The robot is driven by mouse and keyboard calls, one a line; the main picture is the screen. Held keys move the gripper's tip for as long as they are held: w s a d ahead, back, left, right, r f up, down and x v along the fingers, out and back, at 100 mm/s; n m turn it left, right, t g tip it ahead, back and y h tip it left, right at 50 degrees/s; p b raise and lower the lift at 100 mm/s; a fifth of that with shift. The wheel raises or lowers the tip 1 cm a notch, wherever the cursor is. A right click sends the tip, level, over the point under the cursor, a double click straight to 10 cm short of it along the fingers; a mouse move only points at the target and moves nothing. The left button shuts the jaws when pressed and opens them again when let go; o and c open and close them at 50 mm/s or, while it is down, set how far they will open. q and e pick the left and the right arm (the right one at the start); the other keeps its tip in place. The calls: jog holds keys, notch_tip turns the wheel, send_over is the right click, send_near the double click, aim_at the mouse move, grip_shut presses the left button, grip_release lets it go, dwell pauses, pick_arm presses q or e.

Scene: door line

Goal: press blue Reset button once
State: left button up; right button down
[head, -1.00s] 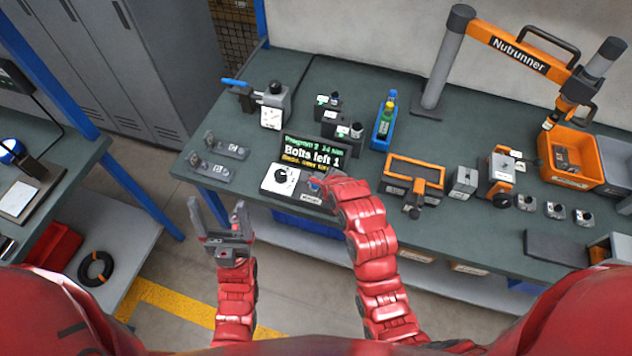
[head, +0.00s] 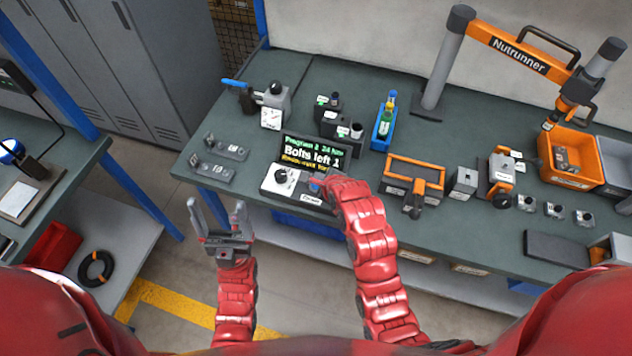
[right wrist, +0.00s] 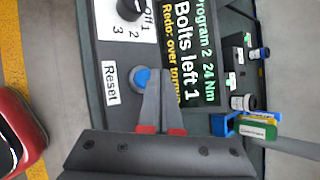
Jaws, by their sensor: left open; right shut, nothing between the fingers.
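The blue Reset button (right wrist: 141,78) sits on the control box beside a white "Reset" label (right wrist: 111,84). My right gripper (right wrist: 153,73) is shut and empty, pointing down at the box. In the right wrist view its tips overlap the button's right side; I cannot tell whether they touch it. In the head view my right gripper (head: 319,184) is over the button end of the box, mostly hiding the button. The display (head: 310,153) reads "Program 2 24 Nm", "Bolts left 1" and a yellow redo, over-torque line. My left gripper (head: 220,222) is open and empty, in front of the bench.
A black selector knob (head: 281,175) is on the same box, left of the button. The nutrunner arm (head: 520,50) is at the back right.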

jog(key=shift+f, duration=0.1)
dwell(0.6)
jog(key=shift+f, duration=0.35)
jog(key=shift+f+b, duration=0.4)
jog(key=shift+f, duration=0.1)
dwell(0.6)
jog(key=shift+r, duration=0.1)
jog(key=shift+r+p, duration=0.45)
jog(key=shift+r, duration=0.35)
jog(key=shift+r+p, duration=1.3)
jog(key=shift+r, duration=1.25)
